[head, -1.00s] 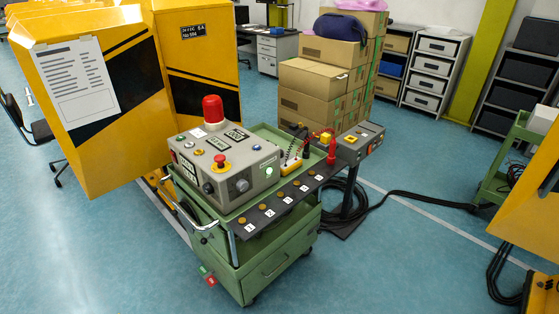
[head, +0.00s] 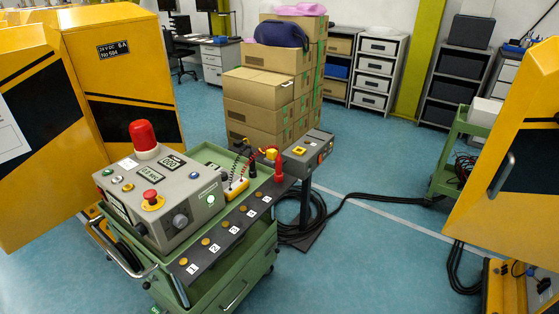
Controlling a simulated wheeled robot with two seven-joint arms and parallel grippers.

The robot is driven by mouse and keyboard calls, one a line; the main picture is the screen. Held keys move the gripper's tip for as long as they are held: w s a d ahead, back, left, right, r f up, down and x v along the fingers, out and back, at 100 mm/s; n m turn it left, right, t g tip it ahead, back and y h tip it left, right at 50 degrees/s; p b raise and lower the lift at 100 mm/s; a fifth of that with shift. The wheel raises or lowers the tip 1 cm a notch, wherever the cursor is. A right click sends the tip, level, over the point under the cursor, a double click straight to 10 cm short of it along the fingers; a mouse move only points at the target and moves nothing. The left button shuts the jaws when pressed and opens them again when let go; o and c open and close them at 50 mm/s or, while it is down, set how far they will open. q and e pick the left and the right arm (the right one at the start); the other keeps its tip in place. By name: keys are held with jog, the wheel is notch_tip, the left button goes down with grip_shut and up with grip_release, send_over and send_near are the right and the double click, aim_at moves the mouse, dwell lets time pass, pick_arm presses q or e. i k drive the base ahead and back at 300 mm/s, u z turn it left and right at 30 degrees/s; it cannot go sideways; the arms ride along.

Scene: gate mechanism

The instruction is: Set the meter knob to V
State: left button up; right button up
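A small yellow meter (head: 236,188) sits on the green cart beside the grey control box (head: 165,195). A coiled black lead and a red lead run by it, and a red probe (head: 279,171) stands upright to its right. The meter's face is too small to make out its knob or the letter V. Neither of my grippers is in view.
The green cart (head: 235,262) carries a dark strip with numbered labels along its front. Yellow cabinets stand at left and right (head: 515,165). Stacked cardboard boxes (head: 262,105) stand behind. Black cables (head: 390,200) cross the floor.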

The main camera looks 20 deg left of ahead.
aim_at(225, 176)
jog(key=z, duration=0.05)
jog(key=i, duration=0.95)
jog(key=u, duration=0.45)
